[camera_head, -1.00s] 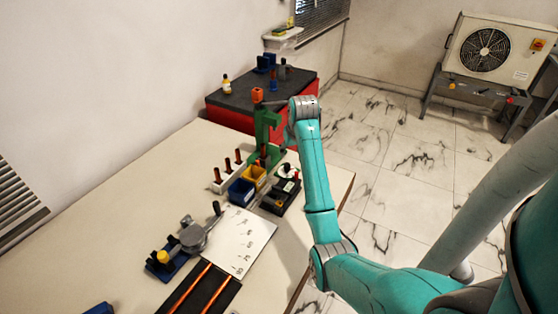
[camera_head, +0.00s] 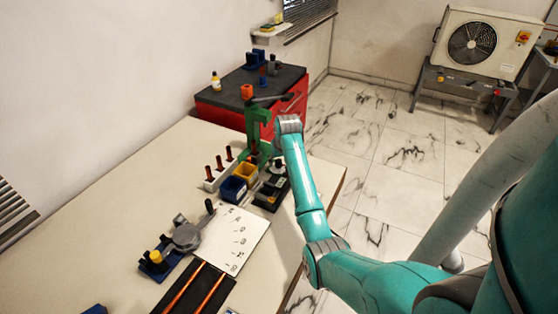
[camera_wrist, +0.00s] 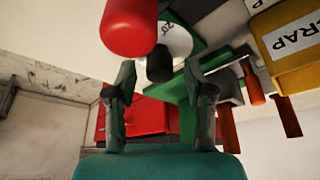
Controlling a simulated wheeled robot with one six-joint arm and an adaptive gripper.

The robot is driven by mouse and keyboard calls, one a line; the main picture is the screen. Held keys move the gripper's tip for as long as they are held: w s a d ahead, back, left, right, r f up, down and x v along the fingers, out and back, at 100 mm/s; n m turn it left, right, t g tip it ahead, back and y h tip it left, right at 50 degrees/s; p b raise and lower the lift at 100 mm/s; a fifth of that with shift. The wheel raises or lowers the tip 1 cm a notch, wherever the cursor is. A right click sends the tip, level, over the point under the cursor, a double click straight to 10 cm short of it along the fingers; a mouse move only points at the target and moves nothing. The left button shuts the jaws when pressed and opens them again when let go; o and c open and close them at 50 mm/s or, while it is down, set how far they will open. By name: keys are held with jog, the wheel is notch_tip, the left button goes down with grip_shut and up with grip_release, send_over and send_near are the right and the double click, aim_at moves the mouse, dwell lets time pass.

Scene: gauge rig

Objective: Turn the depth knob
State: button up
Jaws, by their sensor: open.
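A white dial (camera_wrist: 174,42) marked 20 shows in the wrist view, on a green part. A short black knob (camera_wrist: 160,66) stands before the dial; I cannot tell for certain that it is the depth knob. My gripper (camera_wrist: 159,72) is open, its fingertips apart on either side of the black knob in the picture. I cannot tell whether they touch it. In the head view my gripper is not clearly visible beyond my wrist.
A red rounded cylinder (camera_wrist: 128,25) is close by at the top of the wrist view. The yellow SCRAP bin (camera_wrist: 289,42) and several copper rods (camera_wrist: 286,117) are to its right. A dark box (camera_head: 268,196) sits near the bench's right edge. A red cabinet (camera_head: 221,117) stands behind.

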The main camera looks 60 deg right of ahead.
grip_shut()
jog(key=m+g+h, duration=0.1)
jog(key=m, duration=0.2)
jog(key=shift+w+a, duration=0.1)
jog(key=m+g, duration=0.1)
jog(key=m, duration=0.3)
dwell(0.5)
jog(key=shift+m+g+h, duration=0.3)
jog(key=shift+m, duration=0.2)
